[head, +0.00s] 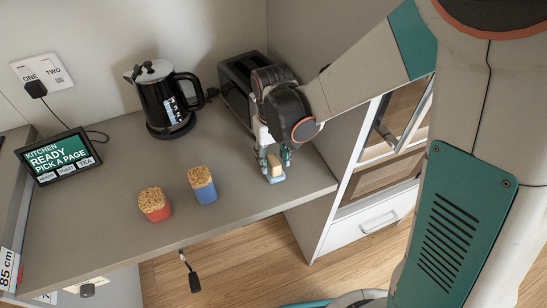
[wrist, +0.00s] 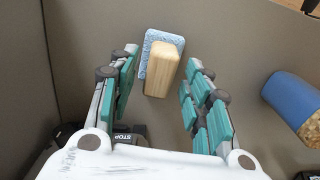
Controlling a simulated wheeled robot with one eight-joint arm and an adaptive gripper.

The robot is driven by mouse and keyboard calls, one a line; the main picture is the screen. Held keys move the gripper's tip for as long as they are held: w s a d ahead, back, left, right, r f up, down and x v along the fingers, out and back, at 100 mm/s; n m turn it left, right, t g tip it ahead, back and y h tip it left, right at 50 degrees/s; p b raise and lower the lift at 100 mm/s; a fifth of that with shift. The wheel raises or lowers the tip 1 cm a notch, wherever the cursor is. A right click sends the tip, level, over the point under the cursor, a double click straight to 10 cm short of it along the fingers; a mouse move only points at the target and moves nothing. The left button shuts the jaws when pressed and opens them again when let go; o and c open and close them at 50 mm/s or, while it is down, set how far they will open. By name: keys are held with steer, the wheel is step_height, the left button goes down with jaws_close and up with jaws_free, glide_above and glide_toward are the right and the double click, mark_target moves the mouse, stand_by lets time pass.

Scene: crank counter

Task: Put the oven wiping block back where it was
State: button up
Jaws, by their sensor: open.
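The wiping block has a pale wooden grip on a light blue pad (head: 275,172). It rests on the grey counter near the right front edge. In the wrist view the block (wrist: 163,62) lies between and slightly past my fingertips, with a gap on both sides. My gripper (head: 273,158) is open over the block, with its fingers pointing down; it also shows in the wrist view (wrist: 161,75). The oven (head: 385,170) is in the white cabinet right of the counter. My gripper hides part of the block in the head view.
A blue cork-topped block (head: 203,188) and a red one (head: 155,205) stand left of my gripper. A black kettle (head: 163,100) and a black toaster (head: 238,85) stand at the back. A tablet (head: 60,158) is at the left. The front counter is mostly clear.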

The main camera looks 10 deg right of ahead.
mark_target(273, 160)
step_height(273, 160, up, 11)
steer(key=p, duration=0.7)
steer(key=shift+p, duration=0.3)
steer(key=shift+a, duration=0.1)
